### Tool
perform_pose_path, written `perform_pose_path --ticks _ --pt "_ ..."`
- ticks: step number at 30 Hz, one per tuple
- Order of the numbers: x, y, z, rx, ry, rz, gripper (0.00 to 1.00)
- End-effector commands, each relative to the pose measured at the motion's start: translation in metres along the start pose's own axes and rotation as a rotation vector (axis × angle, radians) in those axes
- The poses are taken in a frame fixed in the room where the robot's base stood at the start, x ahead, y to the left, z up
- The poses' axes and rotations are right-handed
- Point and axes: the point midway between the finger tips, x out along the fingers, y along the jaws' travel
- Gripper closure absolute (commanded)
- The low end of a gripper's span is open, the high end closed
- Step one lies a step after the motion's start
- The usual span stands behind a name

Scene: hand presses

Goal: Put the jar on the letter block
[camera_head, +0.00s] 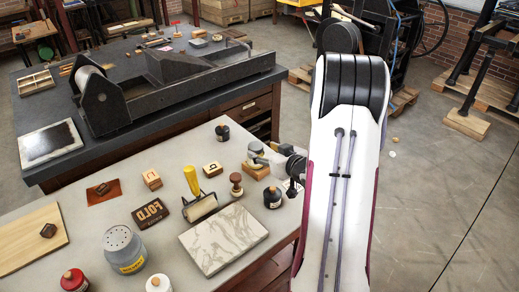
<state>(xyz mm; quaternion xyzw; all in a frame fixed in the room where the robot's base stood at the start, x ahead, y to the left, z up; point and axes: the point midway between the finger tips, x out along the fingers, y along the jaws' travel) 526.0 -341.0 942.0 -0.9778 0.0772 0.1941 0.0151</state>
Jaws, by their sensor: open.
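A small grey-green jar (255,148) is upright directly above a wooden block (258,173) near the right side of the light table. It appears to rest on the block's top, though the contact is too small to be certain. No letter shows on that block from here. My gripper (275,160) is just right of the jar, reaching in from the arm, with its jaws open. The arm hides part of the gripper and the table's right edge. Other letter blocks are a small one (213,170) and another (152,180) to the left.
Close by stand a dark bottle (272,198), a wooden-handled stamp (236,185) and another dark bottle (222,133). A yellow-handled roller (197,200), a marble slab (222,239) and a grey solvent can (124,249) occupy the table's front. A press (150,92) stands behind.

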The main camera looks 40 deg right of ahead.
Motion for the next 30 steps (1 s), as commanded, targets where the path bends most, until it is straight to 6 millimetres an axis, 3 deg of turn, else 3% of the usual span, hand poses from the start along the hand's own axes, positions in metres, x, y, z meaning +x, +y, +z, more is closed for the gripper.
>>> perform_pose_path --ticks 6,12,30 --pt "-0.032 0.001 -0.001 0.000 0.001 0.002 0.49" --pt "-0.051 0.001 0.000 0.001 0.000 0.001 0.49" --pt "-0.058 0.000 0.000 0.000 0.000 0.000 0.49"
